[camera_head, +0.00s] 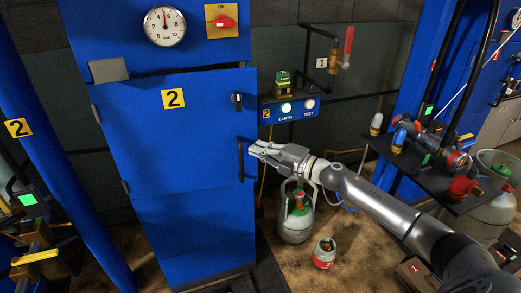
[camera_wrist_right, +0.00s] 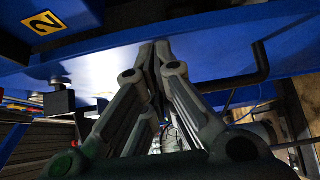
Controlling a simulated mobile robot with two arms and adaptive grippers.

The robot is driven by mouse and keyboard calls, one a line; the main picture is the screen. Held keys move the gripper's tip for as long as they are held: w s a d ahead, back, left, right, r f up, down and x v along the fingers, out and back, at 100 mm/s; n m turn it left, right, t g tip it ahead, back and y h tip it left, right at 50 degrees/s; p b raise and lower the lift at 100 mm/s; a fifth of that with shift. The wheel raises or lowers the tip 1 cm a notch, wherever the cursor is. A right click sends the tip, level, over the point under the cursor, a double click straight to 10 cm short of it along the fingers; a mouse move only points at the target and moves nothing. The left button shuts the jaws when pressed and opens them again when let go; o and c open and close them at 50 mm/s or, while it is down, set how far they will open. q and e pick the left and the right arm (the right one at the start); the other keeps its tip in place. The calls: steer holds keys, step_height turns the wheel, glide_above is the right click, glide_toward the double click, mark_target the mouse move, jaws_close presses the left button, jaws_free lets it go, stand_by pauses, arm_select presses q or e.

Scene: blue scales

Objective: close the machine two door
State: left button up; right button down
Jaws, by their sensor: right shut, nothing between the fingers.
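The machine two door (camera_head: 150,135) is a blue panel with a yellow "2" label (camera_head: 173,98). It has a black knob (camera_head: 237,100) and a black bar handle (camera_head: 241,160) near its right edge. A dark gap shows along its top edge; I cannot tell whether it is fully closed. My right gripper (camera_head: 254,150) is shut and empty at the door's right edge, beside the handle. In the right wrist view, its fingertips (camera_wrist_right: 158,48) are together in front of the blue door (camera_wrist_right: 215,58), with the handle (camera_wrist_right: 262,62) to their right. Contact is unclear. My left gripper is out of view.
A gauge (camera_head: 164,26) and red switch (camera_head: 224,21) sit above the door. A control box (camera_head: 288,108) with lit buttons is to its right. A gas cylinder (camera_head: 296,222) and a small red-grey canister (camera_head: 324,253) stand on the floor below my right arm. A dark shelf (camera_head: 400,165) holds fittings.

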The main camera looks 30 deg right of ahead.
mark_target(256, 138)
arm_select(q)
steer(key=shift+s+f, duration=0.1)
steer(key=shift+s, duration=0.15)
arm_select(e)
steer(key=shift+w, duration=0.1)
